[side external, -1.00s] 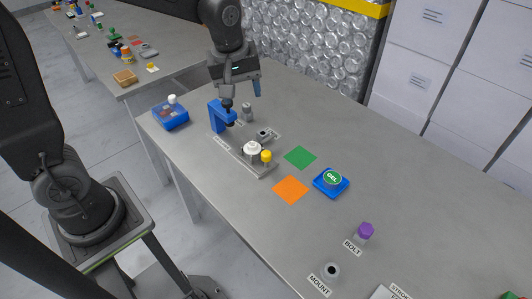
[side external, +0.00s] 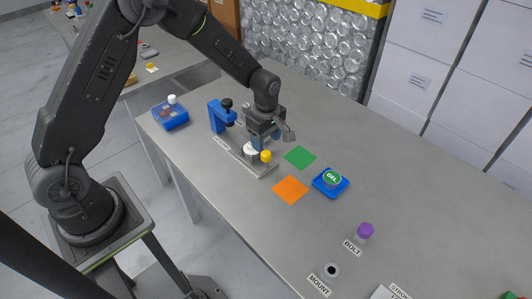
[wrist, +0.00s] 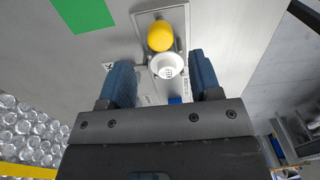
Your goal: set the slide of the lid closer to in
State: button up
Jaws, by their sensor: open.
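The lid closer has a blue post (side external: 216,115) with a black knob over a grey base plate (side external: 236,156). A white cup-like piece (side external: 250,148) and a yellow knob (side external: 266,156) are at the plate's front end. In the wrist view, the yellow knob (wrist: 160,36) is just beyond the white piece (wrist: 168,67). My gripper (side external: 263,141) is low over that end, pointing down. Its blue fingers are apart on either side of the white piece in the wrist view, with nothing gripped. The gripper hides part of the white piece and plate in the side view.
A green square (side external: 300,157) and an orange square (side external: 291,190) lie to the right. A blue holder with a green GEL lid (side external: 331,180) is beyond them. A blue box (side external: 170,116) is at the left. A purple-topped bolt (side external: 365,231) stands farther right.

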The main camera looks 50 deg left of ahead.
aim_at(266, 153)
notch_tip(266, 153, down, 6)
jog(key=shift+f, duration=0.1)
dwell(0.4)
grip_shut()
dwell(0.3)
